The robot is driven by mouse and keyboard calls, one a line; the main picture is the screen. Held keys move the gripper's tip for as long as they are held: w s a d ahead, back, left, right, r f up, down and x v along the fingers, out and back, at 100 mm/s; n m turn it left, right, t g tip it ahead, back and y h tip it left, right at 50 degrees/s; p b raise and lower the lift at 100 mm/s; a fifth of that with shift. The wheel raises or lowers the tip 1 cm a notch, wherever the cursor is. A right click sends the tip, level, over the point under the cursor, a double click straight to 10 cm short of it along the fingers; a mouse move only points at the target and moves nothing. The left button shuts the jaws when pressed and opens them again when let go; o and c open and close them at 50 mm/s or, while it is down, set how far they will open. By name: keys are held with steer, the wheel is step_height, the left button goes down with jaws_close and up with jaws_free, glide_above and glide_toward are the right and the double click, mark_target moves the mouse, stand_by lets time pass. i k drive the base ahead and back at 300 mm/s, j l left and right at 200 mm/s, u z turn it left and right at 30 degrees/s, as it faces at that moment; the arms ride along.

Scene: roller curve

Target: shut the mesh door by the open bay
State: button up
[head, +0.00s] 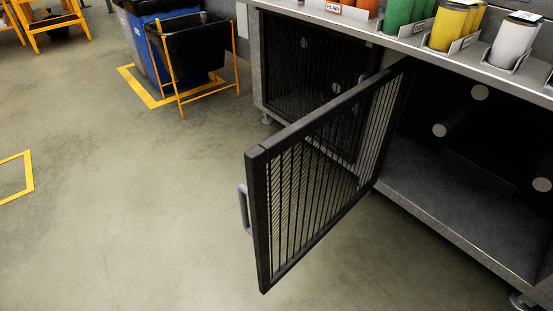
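The mesh door (318,186) is a black frame with thin vertical bars. It stands swung well out from the cabinet, its hinge side at the cabinet front near the middle divider and its free edge toward the viewer. A grey handle (245,210) is on the outer face near the free edge. The open bay (440,185) lies to the right of the door, with a bare grey floor and pale round shapes in its dark interior. My gripper is not in view.
A closed mesh bay (310,65) is left of the door. Coloured cylinders (455,25) stand on the countertop (400,40). Bins and a black bag on an orange stand (190,55) are at the back left. The floor (130,210) left of the door is clear.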

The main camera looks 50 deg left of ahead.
mark_target(256, 158)
steer(key=k+j, duration=0.15)
steer(key=j, duration=0.25)
steer(key=k+j, duration=0.1)
steer(key=j, duration=0.3)
steer(key=k+j, duration=0.15)
steer(key=j, duration=0.25)
steer(key=k+j, duration=0.1)
steer(key=j, duration=0.3)
steer(key=k+j, duration=0.15)
steer(key=j, duration=0.3)
steer(key=k+j, duration=0.1)
steer(key=j, duration=0.3)
steer(key=k+j, duration=0.15)
steer(key=j, duration=0.25)
